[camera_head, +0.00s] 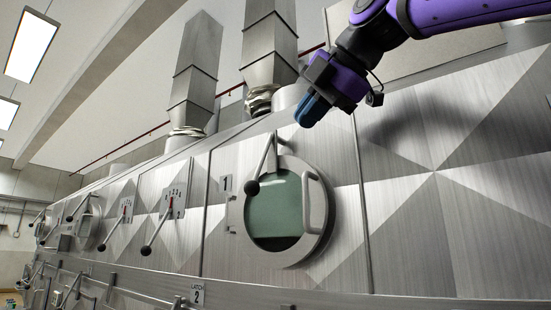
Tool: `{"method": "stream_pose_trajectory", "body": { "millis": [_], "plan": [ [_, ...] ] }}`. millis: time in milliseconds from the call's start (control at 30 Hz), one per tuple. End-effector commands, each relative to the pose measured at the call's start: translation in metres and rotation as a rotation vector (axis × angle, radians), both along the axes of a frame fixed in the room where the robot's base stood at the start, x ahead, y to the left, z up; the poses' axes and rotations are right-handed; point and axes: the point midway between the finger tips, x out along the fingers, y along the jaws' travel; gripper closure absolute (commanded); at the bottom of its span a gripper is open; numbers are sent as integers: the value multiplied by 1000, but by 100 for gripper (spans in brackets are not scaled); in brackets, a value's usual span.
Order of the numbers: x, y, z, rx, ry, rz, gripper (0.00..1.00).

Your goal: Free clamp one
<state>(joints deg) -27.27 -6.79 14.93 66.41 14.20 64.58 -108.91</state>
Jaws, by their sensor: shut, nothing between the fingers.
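A lever with a black ball knob (252,188) hangs over the upper left rim of a round window door (276,212), beside a plate marked 1 (226,184). I take it for clamp one. Its arm slopes from the upper right down to the knob at the lower left. My gripper (306,117) has blue fingers, which look shut and empty. In the picture it is above and to the right of the knob, near the door's upper edge. I cannot tell how far it is from the panel.
The door has a curved handle (316,202) on its right. Further levers with black knobs, such as this one (146,250), line the panel to the left. A plate marked latch 2 (197,294) sits below. Metal ducts (269,50) rise above. The panel at right is clear.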

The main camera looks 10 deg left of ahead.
Motion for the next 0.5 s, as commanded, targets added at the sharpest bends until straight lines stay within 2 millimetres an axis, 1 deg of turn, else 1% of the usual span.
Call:
{"method": "stream_pose_trajectory", "body": {
  "millis": [167, 500],
  "plan": [
    [9, 14, -12, -1, 4, 2, 100],
    [39, 58, -47, -1, 4, 2, 100]
  ]
}}
